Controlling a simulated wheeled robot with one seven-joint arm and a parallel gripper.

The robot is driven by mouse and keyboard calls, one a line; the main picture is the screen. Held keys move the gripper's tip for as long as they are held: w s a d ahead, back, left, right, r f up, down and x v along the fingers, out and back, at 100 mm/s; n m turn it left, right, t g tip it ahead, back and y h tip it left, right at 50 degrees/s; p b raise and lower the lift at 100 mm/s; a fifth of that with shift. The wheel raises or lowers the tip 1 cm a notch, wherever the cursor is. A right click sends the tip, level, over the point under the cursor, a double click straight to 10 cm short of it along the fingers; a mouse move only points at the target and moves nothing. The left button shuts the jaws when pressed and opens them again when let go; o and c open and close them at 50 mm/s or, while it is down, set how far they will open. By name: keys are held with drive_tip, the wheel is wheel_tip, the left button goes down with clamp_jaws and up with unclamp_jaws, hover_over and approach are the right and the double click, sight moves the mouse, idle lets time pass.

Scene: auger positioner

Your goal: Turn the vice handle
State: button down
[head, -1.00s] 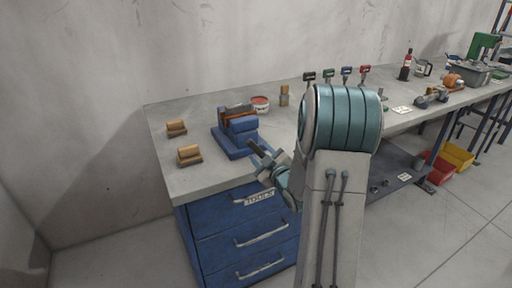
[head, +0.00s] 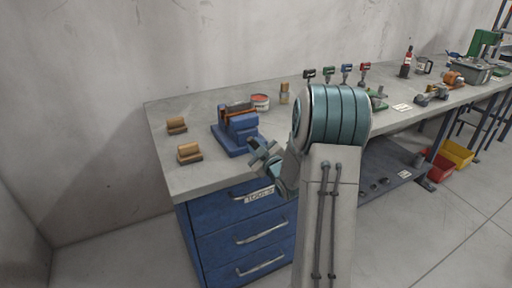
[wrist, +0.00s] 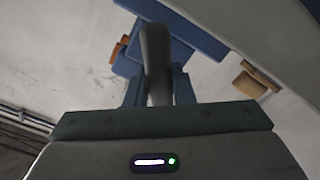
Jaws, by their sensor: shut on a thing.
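The blue vice (head: 240,130) stands on the left part of the workbench, and part of it shows at the top of the wrist view (wrist: 190,35). Its handle (wrist: 156,55) is a dark grey bar running between my fingers in the wrist view. My gripper (head: 262,156) is at the front side of the vice, by the bench's front edge. In the wrist view my gripper (wrist: 158,88) is shut on the handle, with one finger on each side. In the head view the handle is hard to make out behind my fingers.
Two wooden blocks with dark bases (head: 177,125) (head: 189,153) lie left of the vice on the workbench (head: 215,177). A red-rimmed tin (head: 260,101) stands behind it. Blue drawers (head: 240,237) are below. Several coloured-handled items stand along the back edge.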

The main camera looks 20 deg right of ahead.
drive_tip(key=shift+f+m+b, duration=0.1)
drive_tip(key=shift+m+b, duration=0.4)
drive_tip(key=shift+m, duration=0.9)
drive_tip(key=c, duration=1.2)
unclamp_jaws()
drive_tip(key=shift+d, duration=0.1)
drive_tip(key=shift+c, duration=0.2)
drive_tip(key=shift+s+b, duration=0.15)
drive_tip(key=shift+b, duration=0.15)
drive_tip(key=s+b, duration=0.1)
drive_tip(key=s, duration=1.2)
drive_tip(key=shift+s+d, duration=0.25)
drive_tip(key=shift+s, duration=0.05)
